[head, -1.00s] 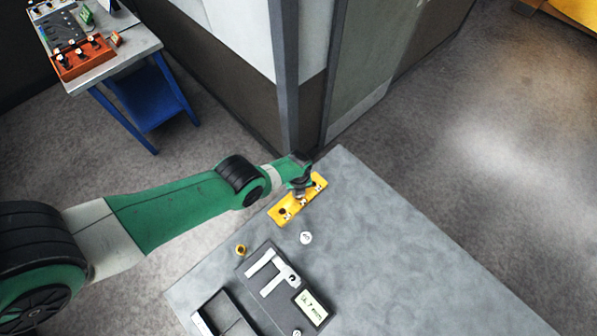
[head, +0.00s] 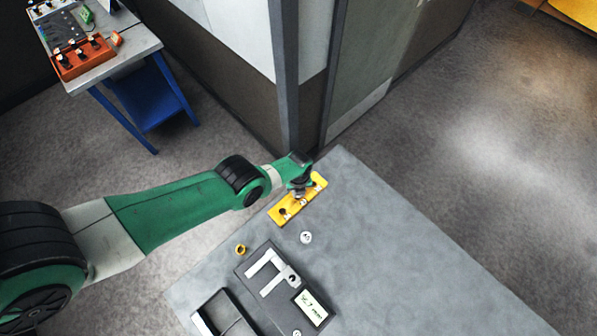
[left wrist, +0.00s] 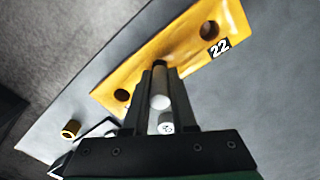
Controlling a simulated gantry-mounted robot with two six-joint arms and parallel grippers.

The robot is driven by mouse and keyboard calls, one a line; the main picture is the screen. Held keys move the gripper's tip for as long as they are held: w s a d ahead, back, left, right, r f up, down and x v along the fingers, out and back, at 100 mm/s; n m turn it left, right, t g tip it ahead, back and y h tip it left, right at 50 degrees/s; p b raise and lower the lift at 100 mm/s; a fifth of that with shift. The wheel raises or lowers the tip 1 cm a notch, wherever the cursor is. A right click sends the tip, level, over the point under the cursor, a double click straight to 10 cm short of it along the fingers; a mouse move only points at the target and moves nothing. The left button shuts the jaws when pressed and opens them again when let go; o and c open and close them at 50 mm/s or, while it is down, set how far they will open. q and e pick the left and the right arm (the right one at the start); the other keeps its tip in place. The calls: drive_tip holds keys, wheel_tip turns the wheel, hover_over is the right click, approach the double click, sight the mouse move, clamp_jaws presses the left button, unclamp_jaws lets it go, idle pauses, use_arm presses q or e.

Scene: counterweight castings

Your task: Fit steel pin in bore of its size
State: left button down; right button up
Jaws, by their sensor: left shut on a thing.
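The yellow casting (head: 281,217) lies near the table's far edge, with a row of bores. In the left wrist view the casting (left wrist: 185,45) shows one open bore near a "22" label and another open bore at its other end. My left gripper (head: 300,192) is over the middle of the casting. In the left wrist view it is shut on the steel pin (left wrist: 160,101), a pale cylinder between the fingers. The fingers hide the casting's middle, so I cannot tell whether the pin is in a bore. My right gripper is not in view.
A small white round piece (head: 306,237) and a brass ring (head: 240,250) lie near the casting. A dark case with a caliper (head: 266,278) and a readout (head: 311,307) lies nearer, beside a dark tray (head: 225,316). The table's right side is clear.

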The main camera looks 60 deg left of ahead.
use_arm(q)
drive_tip(key=shift+f+b, duration=0.9)
drive_tip(key=c, duration=0.6)
unclamp_jaws()
drive_tip(key=shift+a, duration=0.1)
drive_tip(key=shift+c, duration=0.2)
wheel_tip(320, 180, up, 8)
drive_tip(key=p, duration=0.8)
drive_tip(key=shift+s+f, duration=0.15)
drive_tip(key=shift+f, duration=0.1)
